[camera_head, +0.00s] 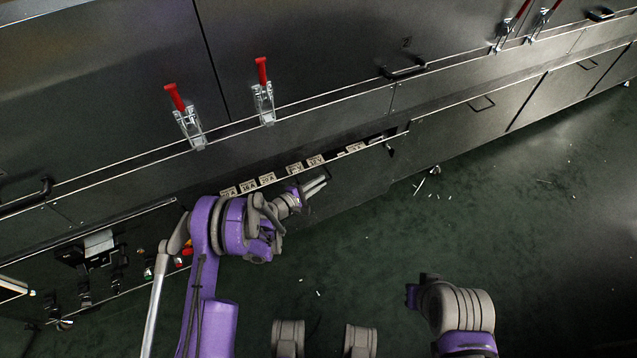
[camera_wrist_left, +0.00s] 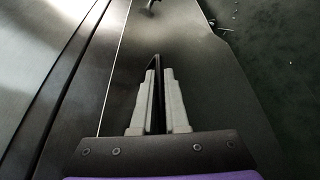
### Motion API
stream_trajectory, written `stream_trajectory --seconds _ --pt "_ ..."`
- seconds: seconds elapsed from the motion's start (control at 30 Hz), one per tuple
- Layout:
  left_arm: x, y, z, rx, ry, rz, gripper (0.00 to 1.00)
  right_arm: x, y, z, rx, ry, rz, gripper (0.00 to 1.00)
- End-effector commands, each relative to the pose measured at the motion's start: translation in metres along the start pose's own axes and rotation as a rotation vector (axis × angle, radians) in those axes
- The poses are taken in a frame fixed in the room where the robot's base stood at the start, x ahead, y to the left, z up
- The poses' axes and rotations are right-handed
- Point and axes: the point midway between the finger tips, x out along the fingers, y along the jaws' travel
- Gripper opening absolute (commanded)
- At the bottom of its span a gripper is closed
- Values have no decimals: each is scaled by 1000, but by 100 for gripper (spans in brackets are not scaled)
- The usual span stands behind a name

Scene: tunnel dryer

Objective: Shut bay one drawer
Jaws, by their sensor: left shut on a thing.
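The bay one drawer (camera_head: 362,178) is a dark metal drawer low in the cabinet row, pulled slightly out. A narrow gap along its top shows several pale labelled cards (camera_head: 267,179) inside. My left gripper (camera_head: 314,187) is at the drawer's front face. In the left wrist view, the gripper (camera_wrist_left: 158,74) is shut with a thin black piece (camera_wrist_left: 157,62) between its fingers, which appears to be the drawer's handle. The dark drawer front (camera_wrist_left: 215,85) lies behind the fingers. My right gripper is not in view; only part of that arm shows at lower right.
Red-handled toggle clamps (camera_head: 186,118) stand on the cabinet ledge above. Another closed drawer with a black handle (camera_head: 482,103) is to the right. Buttons and switches (camera_head: 150,270) are at lower left. The dark green floor (camera_head: 500,220) is open, with small pale scraps.

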Motion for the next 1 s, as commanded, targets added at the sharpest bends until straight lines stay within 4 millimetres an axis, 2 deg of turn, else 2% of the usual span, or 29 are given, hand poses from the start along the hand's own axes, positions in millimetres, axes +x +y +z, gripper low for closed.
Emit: stream_trajectory --seconds 0.3,0.6,0.63,0.7,0.9,1.0 --pt "14 24 -35 0 4 1 0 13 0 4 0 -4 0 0" --pt "14 28 -37 0 7 4 0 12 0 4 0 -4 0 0" --pt "14 28 -37 0 8 5 16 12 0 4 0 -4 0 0" --pt "14 28 -37 -1 7 4 24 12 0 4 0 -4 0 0" --pt "13 27 -36 0 5 3 24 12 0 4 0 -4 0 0" --pt "7 27 -36 0 5 3 24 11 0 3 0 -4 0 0"
